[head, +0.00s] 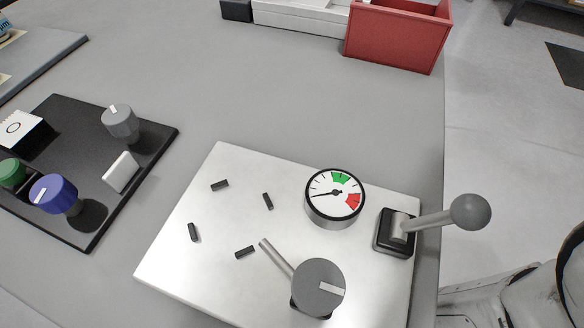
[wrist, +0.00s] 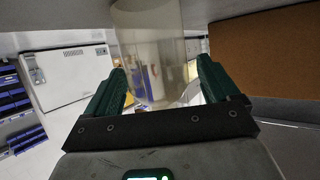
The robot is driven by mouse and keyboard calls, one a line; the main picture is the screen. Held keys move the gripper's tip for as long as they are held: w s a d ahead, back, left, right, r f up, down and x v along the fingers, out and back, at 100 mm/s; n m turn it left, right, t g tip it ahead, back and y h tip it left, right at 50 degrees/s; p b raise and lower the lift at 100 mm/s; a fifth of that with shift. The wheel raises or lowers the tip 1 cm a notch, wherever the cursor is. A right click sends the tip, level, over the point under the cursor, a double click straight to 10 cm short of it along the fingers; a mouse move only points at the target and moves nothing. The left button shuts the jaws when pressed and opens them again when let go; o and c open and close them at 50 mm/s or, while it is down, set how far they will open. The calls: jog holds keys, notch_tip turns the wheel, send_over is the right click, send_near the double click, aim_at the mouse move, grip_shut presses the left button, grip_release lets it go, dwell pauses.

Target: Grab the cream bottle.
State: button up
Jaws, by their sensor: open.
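No cream bottle can be made out in the head view. In the wrist view, a see-through cylinder with a pale cream tint (wrist: 150,50) comes down from the top edge between my gripper's fingers. I cannot tell whether it is the cream bottle; its upper end is out of the picture. My gripper (wrist: 162,66) has green fingers spread wide, one on each side of the cylinder. The right finger is close to it, and whether they touch is unclear. My gripper does not show clearly in the head view.
The head view shows a grey table (head: 270,90) with a pale panel (head: 190,270) bearing a gauge (head: 335,195), a lever (head: 470,211) and a grey knob (head: 318,285). A black board with knobs (head: 150,135) lies left. A red bin (head: 395,38) stands at the back right.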

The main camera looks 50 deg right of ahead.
jog(key=shift+w+d+f, duration=0.1)
jog(key=shift+w+f, duration=0.05)
jog(key=shift+w, duration=0.25)
jog(key=c, duration=1.1)
